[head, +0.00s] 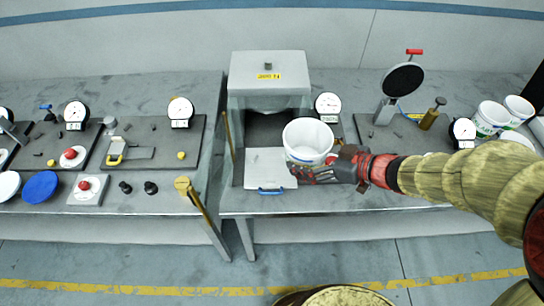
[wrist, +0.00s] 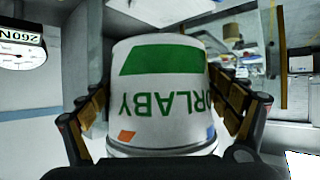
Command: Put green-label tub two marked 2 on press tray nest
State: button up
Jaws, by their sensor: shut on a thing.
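My gripper (head: 318,172) is shut on a white open-topped tub (head: 308,143), fingers on either side of its wall. In the wrist view the tub (wrist: 160,100) shows a green label band and the upside-down letters "ORLABY"; I see no number 2 on it. The press tray (head: 262,160) is a pale flat plate with a blue handle, in front of the press housing (head: 268,80). In the head view the tub overlaps the tray's right side and appears held above it. Its base is partly hidden, and I cannot make out the nest.
More white tubs with green labels (head: 490,118) stand at the far right. A dial gauge (head: 328,105) is just behind the held tub. A stand with a black disc (head: 403,80) is to the right. A lever (head: 195,200) leans left of the press table.

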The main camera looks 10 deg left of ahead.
jog(key=b+x, duration=0.1)
jog(key=x, duration=0.3)
jog(key=s+f+b+x, duration=0.1)
jog(key=b+x, duration=0.1)
jog(key=x, duration=0.3)
jog(key=f+b+x, duration=0.1)
jog(key=b+x, duration=0.1)
jog(key=x, duration=0.2)
jog(key=shift+s+f, duration=0.1)
jog(key=shift+f, duration=0.15)
jog(key=shift+a+f, duration=0.25)
notch_tip(320, 180, down, 4)
jog(key=shift+a+r+b, duration=0.1)
jog(key=shift+r+b, duration=0.15)
jog(key=shift+b, duration=0.95)
jog(key=shift+r, duration=0.1)
jog(key=o, duration=0.6)
jog(key=shift+o, duration=0.9)
